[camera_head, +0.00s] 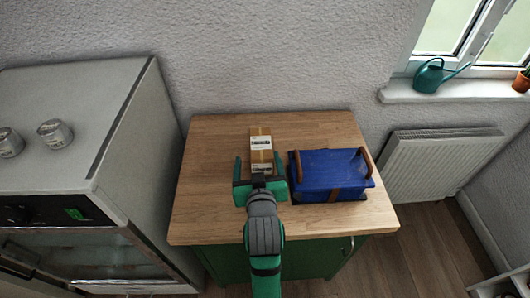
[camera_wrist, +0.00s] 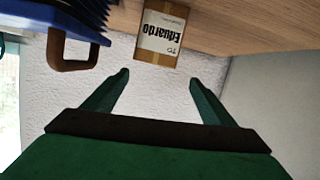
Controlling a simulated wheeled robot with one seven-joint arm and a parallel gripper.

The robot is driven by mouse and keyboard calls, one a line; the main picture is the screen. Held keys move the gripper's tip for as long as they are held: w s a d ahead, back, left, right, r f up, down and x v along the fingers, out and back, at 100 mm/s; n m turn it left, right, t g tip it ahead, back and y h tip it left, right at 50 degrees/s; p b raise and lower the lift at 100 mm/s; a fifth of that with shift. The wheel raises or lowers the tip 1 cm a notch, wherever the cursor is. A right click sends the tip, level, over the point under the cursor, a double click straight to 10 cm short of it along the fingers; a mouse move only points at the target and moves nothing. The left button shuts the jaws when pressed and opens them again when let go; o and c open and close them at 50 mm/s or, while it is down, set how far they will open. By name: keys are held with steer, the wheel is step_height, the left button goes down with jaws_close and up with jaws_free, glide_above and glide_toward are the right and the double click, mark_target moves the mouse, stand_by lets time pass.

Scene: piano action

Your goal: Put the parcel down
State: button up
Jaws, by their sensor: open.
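The parcel (camera_head: 260,143) is a small brown cardboard box with tape and a white label. It rests on the wooden top of the green cabinet (camera_head: 215,137), towards the back. In the wrist view the parcel (camera_wrist: 160,38) shows at the top with a label reading "Eduardo". My gripper (camera_head: 261,162) is open, with its green fingers spread apart around the near end of the parcel in the head view. In the wrist view the fingertips (camera_wrist: 158,78) are spread wide, with no object between them, and the parcel is just beyond them.
A blue box with brown handles (camera_head: 332,174) stands close to the right of my gripper. An oven (camera_head: 90,130) with two cans (camera_head: 55,133) on top is at the left. A watering can (camera_head: 430,76) stands on the windowsill. Worktop left of the parcel is clear.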

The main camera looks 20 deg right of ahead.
mark_target(262, 153)
steer(key=shift+w+d+f+m+g, duration=0.1)
steer(key=shift+d+f+m+g, duration=0.15)
steer(key=shift+d+m+g, duration=0.45)
steer(key=shift+w+d+f, duration=0.15)
steer(key=shift+w, duration=0.1)
steer(key=x, duration=0.4)
steer(key=shift+w+d+f, duration=0.1)
steer(key=shift+w+f, duration=0.1)
steer(key=shift+w, duration=0.15)
steer(key=shift+f+x, duration=0.15)
steer(key=shift+x, duration=1.2)
steer(key=shift+f+x, duration=0.15)
steer(key=shift+x, duration=1.15)
steer(key=shift+s, duration=0.1)
steer(key=c, duration=1.5)
steer(key=shift+r, duration=0.15)
